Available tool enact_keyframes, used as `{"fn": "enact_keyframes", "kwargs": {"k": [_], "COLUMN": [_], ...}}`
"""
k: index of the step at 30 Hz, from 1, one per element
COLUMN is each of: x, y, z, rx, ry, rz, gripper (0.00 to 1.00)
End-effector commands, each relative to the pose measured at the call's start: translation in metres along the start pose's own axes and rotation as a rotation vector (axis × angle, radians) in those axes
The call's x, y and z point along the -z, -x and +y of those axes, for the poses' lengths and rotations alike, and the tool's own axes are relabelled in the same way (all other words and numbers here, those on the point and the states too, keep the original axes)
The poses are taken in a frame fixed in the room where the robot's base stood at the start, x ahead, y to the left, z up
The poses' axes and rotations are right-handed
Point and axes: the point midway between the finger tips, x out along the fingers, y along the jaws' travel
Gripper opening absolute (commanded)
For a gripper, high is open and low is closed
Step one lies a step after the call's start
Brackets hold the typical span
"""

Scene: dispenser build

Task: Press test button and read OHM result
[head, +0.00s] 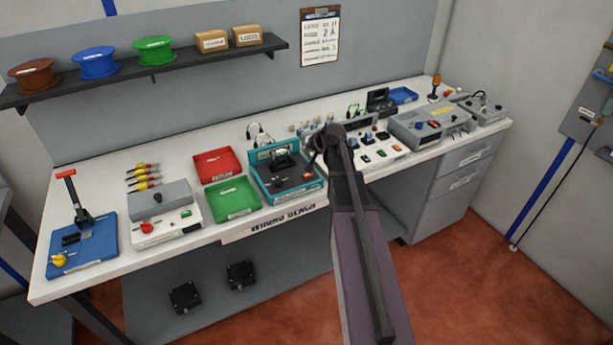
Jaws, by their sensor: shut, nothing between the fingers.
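My gripper (316,158) is shut and empty. It is over the middle of the bench, small and dark, close to the right edge of a teal device (262,154). I cannot tell if it touches anything. The teal device has a dark top and a red spot at its front right. Right of my arm is a white panel unit (391,153) with several coloured buttons and a dark display (360,123) behind; my arm hides its left part. No ohm reading or test button label is legible.
Left on the white bench (110,196) are a red tray (215,161), a green tray (228,205), a grey-white box (163,194) and a blue-based lever press (93,243). A shelf (185,67) with spools and boxes hangs above. Drawers (458,170) stand under the right end.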

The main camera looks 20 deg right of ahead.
Motion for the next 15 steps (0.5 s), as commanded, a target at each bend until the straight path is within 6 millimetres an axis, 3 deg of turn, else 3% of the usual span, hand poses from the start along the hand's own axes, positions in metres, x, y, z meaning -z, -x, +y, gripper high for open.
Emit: {"fn": "enact_keyframes", "kwargs": {"k": [15], "x": [-0.015], "y": [-0.02], "z": [0.016], "rx": [-0.001], "ry": [0.0], "rz": [0.0], "gripper": [0.0]}}
